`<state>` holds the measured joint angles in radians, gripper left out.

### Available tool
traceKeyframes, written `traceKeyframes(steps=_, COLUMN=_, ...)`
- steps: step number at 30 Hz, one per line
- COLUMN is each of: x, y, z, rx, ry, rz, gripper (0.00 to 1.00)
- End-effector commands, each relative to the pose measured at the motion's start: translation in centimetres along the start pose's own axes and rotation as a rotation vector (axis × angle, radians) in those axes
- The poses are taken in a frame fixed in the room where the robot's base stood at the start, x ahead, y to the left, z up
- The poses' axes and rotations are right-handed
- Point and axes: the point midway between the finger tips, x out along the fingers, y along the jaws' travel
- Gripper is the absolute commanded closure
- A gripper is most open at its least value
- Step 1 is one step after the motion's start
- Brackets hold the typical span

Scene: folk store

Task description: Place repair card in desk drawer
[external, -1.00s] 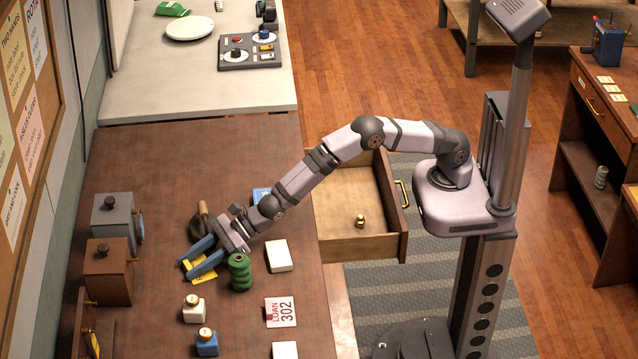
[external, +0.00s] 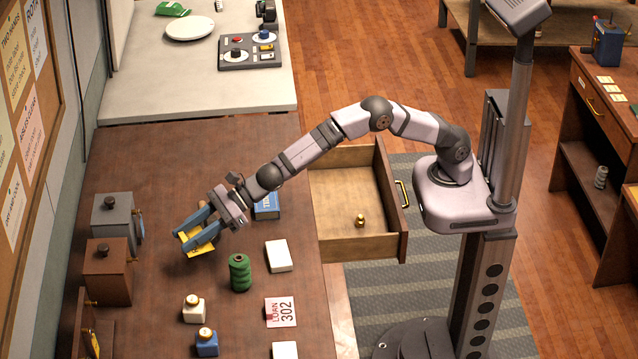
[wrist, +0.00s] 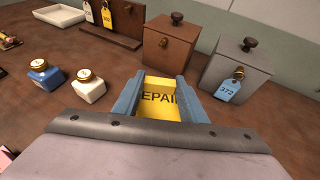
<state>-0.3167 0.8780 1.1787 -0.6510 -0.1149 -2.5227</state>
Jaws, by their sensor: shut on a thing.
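The yellow repair card (external: 198,243) is held between the blue fingers of my gripper (external: 194,234), raised above the brown desk. In the wrist view the card (wrist: 160,98) shows letters reading "EPAIR", its edges hidden by the fingers (wrist: 159,97). My gripper is shut on it. The desk drawer (external: 330,247) is pulled open to the right of the desk, with a small brass-coloured object (external: 360,221) inside and much bare floor. My gripper is left of the drawer, over the desktop.
A green spool (external: 240,273), white box (external: 278,256), blue box (external: 267,206) and loan card (external: 281,312) lie between the card and the desk's right edge. White (external: 193,309) and blue (external: 207,343) bottles stand nearer. Grey (external: 113,220) and brown (external: 108,271) boxes stand at left.

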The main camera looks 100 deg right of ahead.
Motion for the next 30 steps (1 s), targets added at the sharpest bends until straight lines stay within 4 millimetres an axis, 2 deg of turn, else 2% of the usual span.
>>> traceKeyframes(steps=8, x=-0.4, y=0.0, z=1.0, rx=0.000, ry=-0.001, rz=0.000, gripper=0.86)
traceKeyframes(steps=21, x=-2.4, y=0.0, z=5.9, rx=0.000, ry=-0.001, rz=0.000, gripper=0.86)
traceKeyframes(steps=30, x=-2.6, y=0.0, z=6.3, rx=0.000, ry=0.000, rz=0.000, gripper=0.86)
